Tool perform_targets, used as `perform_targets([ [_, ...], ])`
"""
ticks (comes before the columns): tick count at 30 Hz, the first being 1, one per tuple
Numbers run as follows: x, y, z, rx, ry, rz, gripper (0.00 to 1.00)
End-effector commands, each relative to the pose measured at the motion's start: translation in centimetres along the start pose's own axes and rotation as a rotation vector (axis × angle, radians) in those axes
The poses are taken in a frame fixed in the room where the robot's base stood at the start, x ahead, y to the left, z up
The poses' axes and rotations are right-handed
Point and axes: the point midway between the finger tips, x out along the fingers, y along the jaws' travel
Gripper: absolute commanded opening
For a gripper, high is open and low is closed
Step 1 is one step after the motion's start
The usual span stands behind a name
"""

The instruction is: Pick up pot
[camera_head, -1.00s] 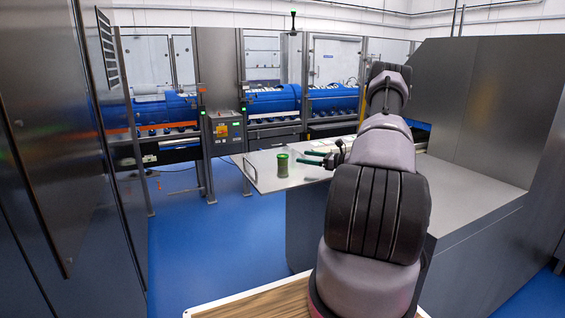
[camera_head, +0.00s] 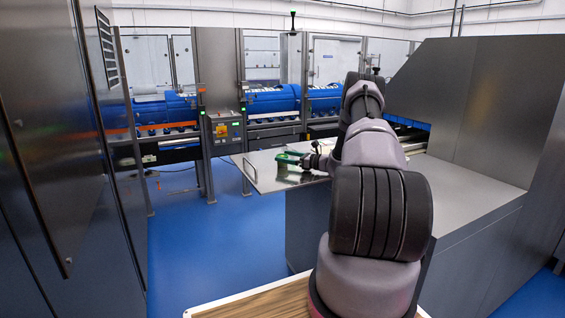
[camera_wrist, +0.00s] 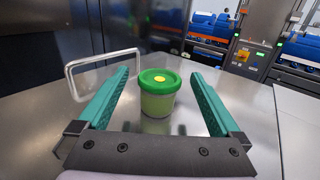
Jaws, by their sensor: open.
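The pot (camera_wrist: 158,98) is a small light green tub with a darker green lid and a yellow spot on top. It stands upright on the metal table (camera_wrist: 225,150). In the wrist view it sits between the two teal fingers of my gripper (camera_wrist: 160,90), with a gap on each side. My gripper is open and the fingers do not touch the pot. In the head view my gripper (camera_head: 290,158) reaches left over the table end, and its fingers partly hide the pot (camera_head: 283,170).
A metal wire handle (camera_wrist: 80,72) stands at the table's edge, left of the pot. A tall metal cabinet (camera_head: 50,130) stands at the left. Blue floor is clear between.

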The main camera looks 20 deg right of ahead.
Motion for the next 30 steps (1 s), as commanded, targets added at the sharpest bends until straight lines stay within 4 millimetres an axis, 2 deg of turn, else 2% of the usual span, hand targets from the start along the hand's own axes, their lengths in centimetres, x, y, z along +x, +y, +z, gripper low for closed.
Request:
perform_targets([
  [6,0.1,0.0,0.0,0.000,0.001,-0.001,1.00],
  [8,0.1,0.0,0.0,0.000,0.001,-0.001,0.77],
  [9,0.1,0.0,0.0,0.000,0.001,-0.001,0.62],
  [13,0.1,0.0,0.0,0.000,0.001,-0.001,0.12],
  [14,0.1,0.0,0.0,0.000,0.000,-0.001,0.09],
  [22,0.1,-0.1,0.6,-0.001,0.000,-0.001,0.09],
  [26,0.1,-0.1,2.6,-0.002,0.000,0.000,0.09],
  [30,0.1,-0.1,5.5,-0.004,0.001,0.000,0.09],
])
